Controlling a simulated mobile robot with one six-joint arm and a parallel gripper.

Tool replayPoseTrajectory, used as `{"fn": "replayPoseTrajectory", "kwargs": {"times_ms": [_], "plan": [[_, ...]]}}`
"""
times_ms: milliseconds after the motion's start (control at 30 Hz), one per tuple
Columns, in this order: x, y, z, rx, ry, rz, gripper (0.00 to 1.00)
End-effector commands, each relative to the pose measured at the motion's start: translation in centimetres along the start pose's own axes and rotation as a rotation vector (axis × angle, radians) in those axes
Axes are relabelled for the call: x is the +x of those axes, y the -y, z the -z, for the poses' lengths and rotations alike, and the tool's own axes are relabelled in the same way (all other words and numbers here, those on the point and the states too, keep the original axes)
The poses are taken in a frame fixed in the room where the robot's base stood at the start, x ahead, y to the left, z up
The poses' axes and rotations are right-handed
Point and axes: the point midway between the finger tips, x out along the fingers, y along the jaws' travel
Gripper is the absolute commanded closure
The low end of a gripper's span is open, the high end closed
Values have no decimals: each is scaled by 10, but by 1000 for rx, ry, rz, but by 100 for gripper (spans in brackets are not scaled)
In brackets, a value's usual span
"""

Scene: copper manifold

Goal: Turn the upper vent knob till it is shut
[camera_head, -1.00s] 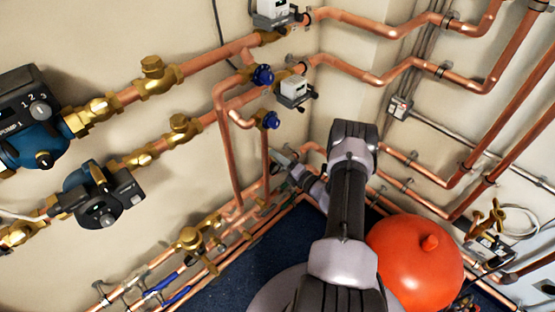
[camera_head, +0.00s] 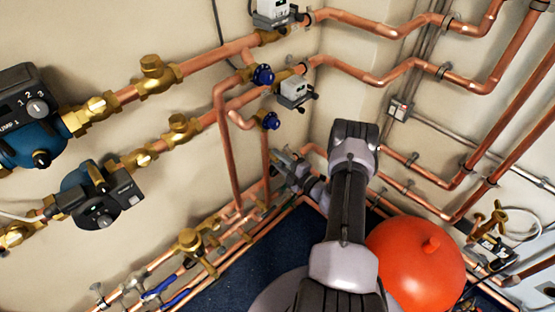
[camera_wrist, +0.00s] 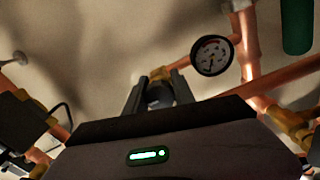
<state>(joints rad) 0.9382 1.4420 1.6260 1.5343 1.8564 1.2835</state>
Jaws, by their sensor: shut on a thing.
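In the wrist view my gripper (camera_wrist: 159,88) is shut on a small dark knob (camera_wrist: 160,94), with one finger on each side of it. A brass fitting (camera_wrist: 160,74) shows just behind the knob. In the head view my gripper (camera_head: 280,157) is at the wall pipes near the corner, below two blue knobs (camera_head: 263,75). It does not touch these blue knobs. The held knob cannot be made out in the head view. No mark shows how far it is turned, and I cannot tell from the pictures whether it is the upper vent knob.
A round gauge (camera_wrist: 212,55) sits close to the right of my fingers. Copper pipes run around the gripper. A red vessel (camera_head: 415,262) stands right of my arm. Two pumps (camera_head: 30,120) are on the left wall. The dark blue floor (camera_head: 255,270) is clear at lower middle.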

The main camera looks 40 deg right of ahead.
Motion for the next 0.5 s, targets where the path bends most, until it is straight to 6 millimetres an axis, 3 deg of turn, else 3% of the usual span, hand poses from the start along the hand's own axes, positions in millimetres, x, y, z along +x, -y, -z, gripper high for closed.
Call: {"fn": "replayPoseTrajectory", "kwargs": {"times_ms": [433, 467, 500], "plan": [[0, 1, 0, 12, 0, 2, 100], [0, 1, 0, 11, 0, 2, 68], [0, 1, 0, 11, 0, 2, 60]]}}
